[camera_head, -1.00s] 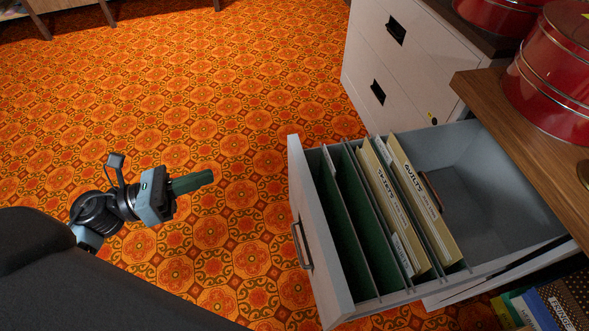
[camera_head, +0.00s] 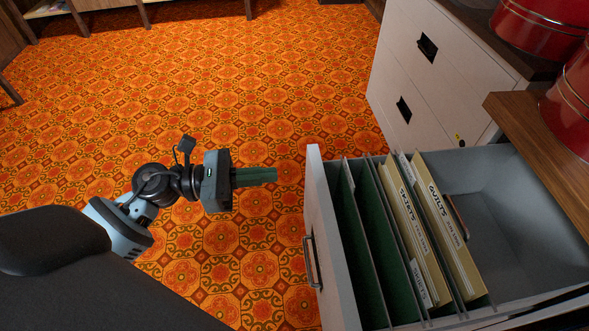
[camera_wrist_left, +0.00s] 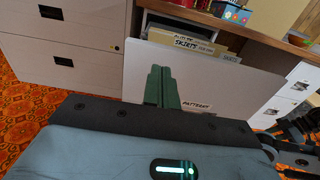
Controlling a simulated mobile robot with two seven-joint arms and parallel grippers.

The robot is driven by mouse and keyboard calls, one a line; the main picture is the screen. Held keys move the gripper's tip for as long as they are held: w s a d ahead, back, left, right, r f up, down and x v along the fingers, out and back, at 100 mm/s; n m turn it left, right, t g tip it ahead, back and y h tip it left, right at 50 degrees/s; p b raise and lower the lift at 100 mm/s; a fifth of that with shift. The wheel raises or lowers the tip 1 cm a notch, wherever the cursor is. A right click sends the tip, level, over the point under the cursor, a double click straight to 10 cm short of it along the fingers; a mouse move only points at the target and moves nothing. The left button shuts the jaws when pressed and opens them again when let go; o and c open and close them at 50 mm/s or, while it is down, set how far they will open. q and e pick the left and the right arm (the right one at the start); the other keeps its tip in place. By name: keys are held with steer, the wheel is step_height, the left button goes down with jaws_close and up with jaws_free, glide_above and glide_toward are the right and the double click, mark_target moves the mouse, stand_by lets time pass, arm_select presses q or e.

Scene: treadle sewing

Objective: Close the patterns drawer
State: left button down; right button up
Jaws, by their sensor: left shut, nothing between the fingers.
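The patterns drawer (camera_head: 333,250) is pulled far out of its cabinet, and its white front with a metal handle (camera_head: 312,262) faces left in the head view. Green dividers and cream folders labelled SKIRTS (camera_head: 405,215) and QUILTS (camera_head: 447,225) stand inside it. My left gripper (camera_head: 275,175) has green fingers, shut and empty. It is to the left of the drawer front, apart from it, pointing at it. In the left wrist view the fingers (camera_wrist_left: 160,88) show in front of the white drawer front (camera_wrist_left: 215,80), which bears a label reading PATTERNS. My right gripper is not in view.
A white cabinet (camera_head: 420,75) with dark handles stands beyond the drawer. Red round tins (camera_head: 540,25) sit on the wooden tops at the right. The patterned orange floor (camera_head: 260,100) is clear left of the drawer.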

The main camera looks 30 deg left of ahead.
mark_target(312, 171)
arm_select(q)
steer(key=x, duration=0.5)
steer(key=shift+d, duration=0.1)
steer(key=shift+w+d, duration=0.35)
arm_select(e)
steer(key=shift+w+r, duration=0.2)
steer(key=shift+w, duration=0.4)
arm_select(q)
steer(key=shift+d, duration=0.1)
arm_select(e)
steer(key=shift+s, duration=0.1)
